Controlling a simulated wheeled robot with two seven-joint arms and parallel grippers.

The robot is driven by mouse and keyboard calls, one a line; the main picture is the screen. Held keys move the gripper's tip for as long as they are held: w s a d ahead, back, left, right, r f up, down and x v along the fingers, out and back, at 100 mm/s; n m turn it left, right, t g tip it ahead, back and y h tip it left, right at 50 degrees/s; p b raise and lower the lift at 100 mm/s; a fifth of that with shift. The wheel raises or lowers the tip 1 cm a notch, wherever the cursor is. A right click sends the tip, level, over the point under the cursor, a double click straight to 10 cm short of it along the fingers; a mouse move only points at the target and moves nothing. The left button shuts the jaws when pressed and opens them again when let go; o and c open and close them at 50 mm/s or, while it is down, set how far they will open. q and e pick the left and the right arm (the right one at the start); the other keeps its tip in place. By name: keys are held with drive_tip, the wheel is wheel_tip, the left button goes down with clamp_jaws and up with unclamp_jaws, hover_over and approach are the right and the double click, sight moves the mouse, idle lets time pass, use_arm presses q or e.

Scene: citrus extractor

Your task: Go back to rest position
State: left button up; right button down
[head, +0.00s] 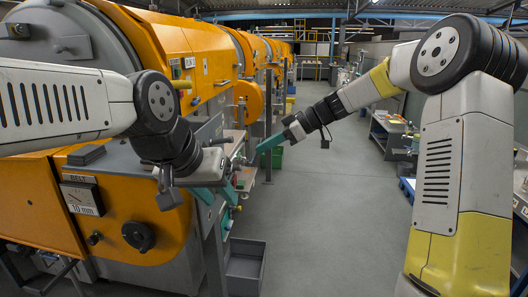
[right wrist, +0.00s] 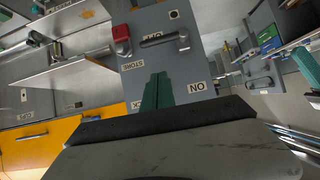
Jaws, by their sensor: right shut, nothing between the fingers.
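My left gripper (head: 218,197) is at the middle left of the head view, beside the front of the orange machine (head: 190,45). Its two teal fingers point down and look apart, with nothing clearly seen between them. My right gripper (head: 268,144) is farther off in the head view, near the machine's side and over the aisle. In the right wrist view its teal fingers (right wrist: 157,92) are together and empty.
The orange machine's front has a gauge (head: 82,198) and a black knob (head: 138,236). A grey bin (head: 245,265) stands on the floor below my left gripper. The grey aisle floor (head: 325,210) is clear. Benches (head: 392,135) line the right side.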

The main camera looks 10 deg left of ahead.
drive_tip(key=s+d+m+t+h, duration=0.3)
drive_tip(key=s+d+m, duration=0.5)
drive_tip(key=s+d, duration=0.3)
drive_tip(key=s+d+m+t+h, duration=0.3)
drive_tip(key=s+d+m+h, duration=0.3)
drive_tip(key=s+d, duration=0.5)
drive_tip(key=s+m, duration=0.2)
drive_tip(key=s, duration=0.3)
drive_tip(key=shift+s+r+m, duration=0.35)
drive_tip(key=shift+s+m, duration=0.05)
